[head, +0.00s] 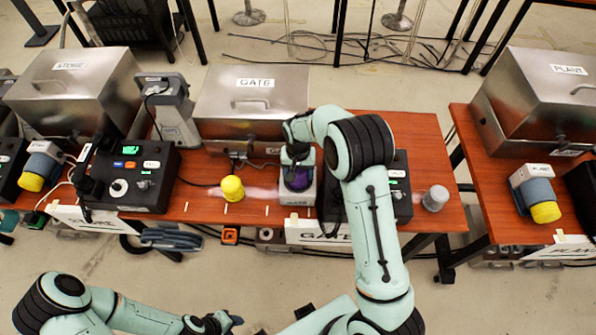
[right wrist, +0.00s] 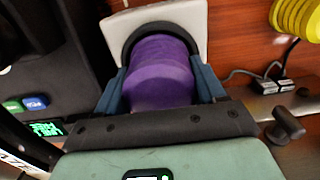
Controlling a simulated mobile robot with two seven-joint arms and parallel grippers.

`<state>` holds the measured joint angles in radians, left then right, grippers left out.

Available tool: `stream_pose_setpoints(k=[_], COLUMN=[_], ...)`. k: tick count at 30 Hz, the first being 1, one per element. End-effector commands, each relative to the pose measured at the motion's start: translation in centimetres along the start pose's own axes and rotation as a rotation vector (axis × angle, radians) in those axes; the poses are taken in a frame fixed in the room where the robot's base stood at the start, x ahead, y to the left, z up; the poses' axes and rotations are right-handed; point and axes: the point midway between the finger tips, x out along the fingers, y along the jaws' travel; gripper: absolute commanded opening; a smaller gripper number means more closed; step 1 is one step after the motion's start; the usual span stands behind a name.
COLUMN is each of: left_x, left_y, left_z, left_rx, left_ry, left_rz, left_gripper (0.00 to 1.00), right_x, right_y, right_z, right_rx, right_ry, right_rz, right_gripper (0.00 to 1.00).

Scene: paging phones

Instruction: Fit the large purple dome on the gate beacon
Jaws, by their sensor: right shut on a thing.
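The large purple dome (head: 297,180) is at the gate beacon, whose pale base (head: 300,197) stands on the wooden table in front of the GATE box. My right gripper (head: 298,172) reaches down over it and hides much of it. In the right wrist view the purple dome (right wrist: 160,75) sits between the blue fingers of my right gripper (right wrist: 160,92), which is shut on it. The dome's far end meets the dark ring of the beacon's white base (right wrist: 187,15). I cannot tell whether it is fully seated. My left gripper (head: 215,322) is low at the bottom, away from the table; its jaws are unclear.
A yellow dome (head: 232,188) stands left of the beacon and a grey dome (head: 435,198) near the table's right end. The metal GATE box (head: 252,100) is behind. Dark consoles stand at left (head: 125,175) and close right (head: 398,185) of the beacon.

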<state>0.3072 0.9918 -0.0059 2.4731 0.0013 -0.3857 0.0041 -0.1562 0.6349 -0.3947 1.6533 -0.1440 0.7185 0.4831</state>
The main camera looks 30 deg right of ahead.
Motion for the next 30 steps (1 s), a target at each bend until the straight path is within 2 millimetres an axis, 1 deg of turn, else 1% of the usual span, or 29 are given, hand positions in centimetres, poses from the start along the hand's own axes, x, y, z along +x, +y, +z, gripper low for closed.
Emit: stream_pose_setpoints(k=[6,10,11,12,13,20,23,26,29,30], left_x=[0.0,0.2,0.2,0.2,0.2,0.2,0.0,-0.1,-0.2,-0.2], left_y=[0.0,-0.1,-0.1,-0.1,-0.1,-0.1,0.0,0.1,0.1,0.1], left_z=[0.0,0.1,0.1,0.1,0.1,0.1,0.0,-0.1,-0.1,-0.1], left_rx=[0.000,-0.001,-0.001,-0.001,-0.001,0.000,0.000,0.000,0.001,0.001], left_ry=[0.000,-0.002,-0.002,-0.001,-0.001,-0.001,0.000,0.001,0.002,0.002], left_rz=[0.000,-0.001,-0.001,-0.001,-0.001,0.000,0.000,0.000,0.001,0.001], left_gripper=[0.43,0.43,0.43,0.43,0.43,0.43,0.43,0.43,0.43,0.43], right_x=[-0.1,0.3,0.3,0.2,0.2,0.2,-0.1,-1.1,-2.8,-3.7], right_y=[-0.1,0.0,0.0,0.0,0.0,0.0,-0.1,-0.1,-0.1,-0.1], right_z=[-0.1,0.0,0.0,-0.1,-0.1,-0.1,-0.1,-0.1,-0.1,-0.2], right_rx=[-0.001,-0.001,-0.001,-0.001,-0.001,-0.001,-0.001,-0.002,-0.002,-0.002], right_ry=[0.002,0.001,0.001,0.002,0.002,0.001,0.002,0.004,0.005,0.007], right_rz=[-0.002,-0.001,-0.001,-0.001,-0.001,-0.001,-0.001,-0.002,-0.003,-0.004], right_gripper=[0.37,0.37,0.76,0.89,0.95,0.95,0.95,0.95,0.95,0.95])
